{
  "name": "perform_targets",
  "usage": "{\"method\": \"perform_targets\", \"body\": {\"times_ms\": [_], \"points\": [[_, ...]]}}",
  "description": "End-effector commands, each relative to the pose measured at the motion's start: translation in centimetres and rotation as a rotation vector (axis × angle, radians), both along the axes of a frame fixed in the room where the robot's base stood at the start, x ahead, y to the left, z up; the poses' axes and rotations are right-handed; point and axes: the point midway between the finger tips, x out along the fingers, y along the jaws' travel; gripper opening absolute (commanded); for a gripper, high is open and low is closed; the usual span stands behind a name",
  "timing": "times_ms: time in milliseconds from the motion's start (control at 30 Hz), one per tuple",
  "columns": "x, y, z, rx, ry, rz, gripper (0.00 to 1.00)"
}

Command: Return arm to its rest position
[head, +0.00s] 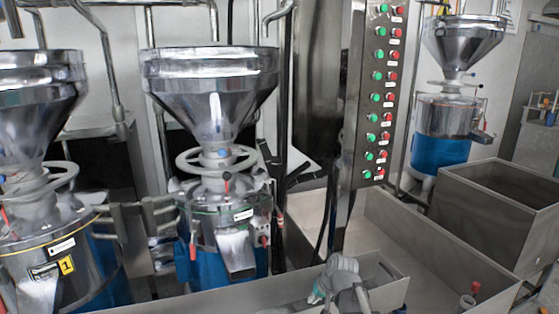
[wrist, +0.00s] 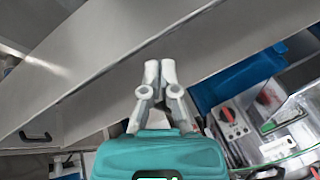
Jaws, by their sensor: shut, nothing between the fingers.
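My gripper (wrist: 160,72) shows in the wrist view with its two light grey fingertips together and nothing between them. Its teal body fills the bottom middle of that view. The fingers stand over a plain grey metal surface, and I cannot tell the height between them. In the head view my grey arm is at the bottom, right of centre, in front of a metal trough wall. A bit of teal shows at its left side, and the fingertips cannot be made out there.
A grinder (head: 212,95) with a steel funnel and blue base stands left of my arm; another (head: 35,85) is at far left. A third (head: 442,130) stands at back right. A button panel (head: 378,95) rises behind the trough (head: 410,235). A metal bin (head: 490,225) is right.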

Motion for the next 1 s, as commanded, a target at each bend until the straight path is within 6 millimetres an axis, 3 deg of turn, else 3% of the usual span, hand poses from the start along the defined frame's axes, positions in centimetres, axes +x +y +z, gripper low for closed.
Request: {"method": "perform_targets", "body": {"times_ms": [33,100,533,1000], "points": [[-1.8,-0.8,-0.4,-0.047,0.026,0.01,0.0],[-3.4,-1.8,-0.8,-0.106,0.059,0.022,0.0],[-10.2,-6.5,-1.8,-0.352,0.21,0.05,0.0],[-11.1,-6.5,-6.6,-0.351,0.238,0.055,0.0]]}}
